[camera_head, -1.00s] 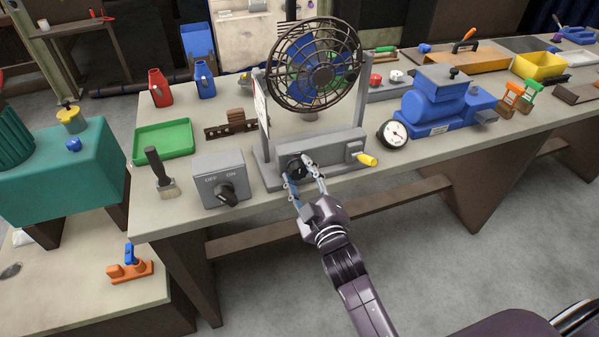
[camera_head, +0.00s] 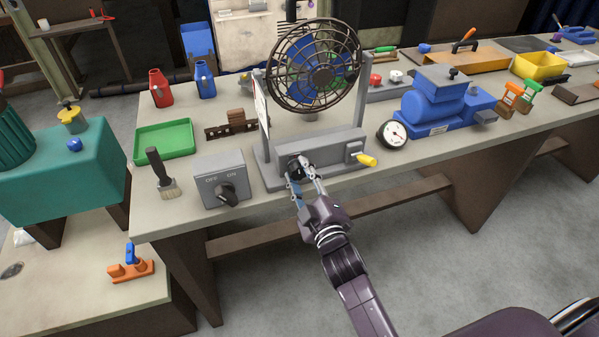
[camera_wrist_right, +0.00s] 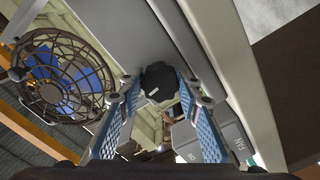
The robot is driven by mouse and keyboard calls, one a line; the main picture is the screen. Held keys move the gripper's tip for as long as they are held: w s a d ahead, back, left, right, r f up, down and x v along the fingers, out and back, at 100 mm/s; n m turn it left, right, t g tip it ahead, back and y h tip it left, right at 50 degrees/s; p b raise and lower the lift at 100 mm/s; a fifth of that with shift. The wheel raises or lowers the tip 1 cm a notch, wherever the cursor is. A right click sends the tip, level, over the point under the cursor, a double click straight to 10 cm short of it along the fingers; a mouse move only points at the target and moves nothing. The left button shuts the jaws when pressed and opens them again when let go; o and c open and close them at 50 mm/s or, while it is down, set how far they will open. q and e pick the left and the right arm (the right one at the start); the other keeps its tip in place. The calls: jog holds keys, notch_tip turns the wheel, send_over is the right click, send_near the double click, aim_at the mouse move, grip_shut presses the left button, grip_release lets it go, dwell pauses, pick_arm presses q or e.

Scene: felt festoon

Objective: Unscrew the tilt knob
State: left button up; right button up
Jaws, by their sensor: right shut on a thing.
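The fan (camera_head: 313,70) stands upright in a grey frame on the bench, its grey base (camera_head: 330,152) facing me. The tilt knob (camera_head: 295,166), a black knob, sits at the left of the base's front face. My right gripper (camera_head: 303,177) reaches it from the front and is shut on it, with a finger on either side. In the right wrist view the dark, faceted knob (camera_wrist_right: 159,80) lies between the blue-padded fingers. The fingers partly cover the knob in the head view. My left gripper is not in view.
A grey switch box (camera_head: 220,181) stands left of the base, near the bench's front edge. A yellow-tipped lever (camera_head: 366,159) sticks out at the base's right end. A round gauge (camera_head: 393,134) and a blue machine (camera_head: 434,102) stand farther right. Open floor lies before the bench.

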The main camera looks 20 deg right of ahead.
jog(key=n, duration=0.3)
jog(key=shift+p, duration=0.35)
jog(key=n, duration=1)
jog(key=shift+n+p, duration=0.45)
jog(key=shift+n, duration=1.85)
jog(key=o, duration=0.9)
jog(key=shift+c, duration=0.2)
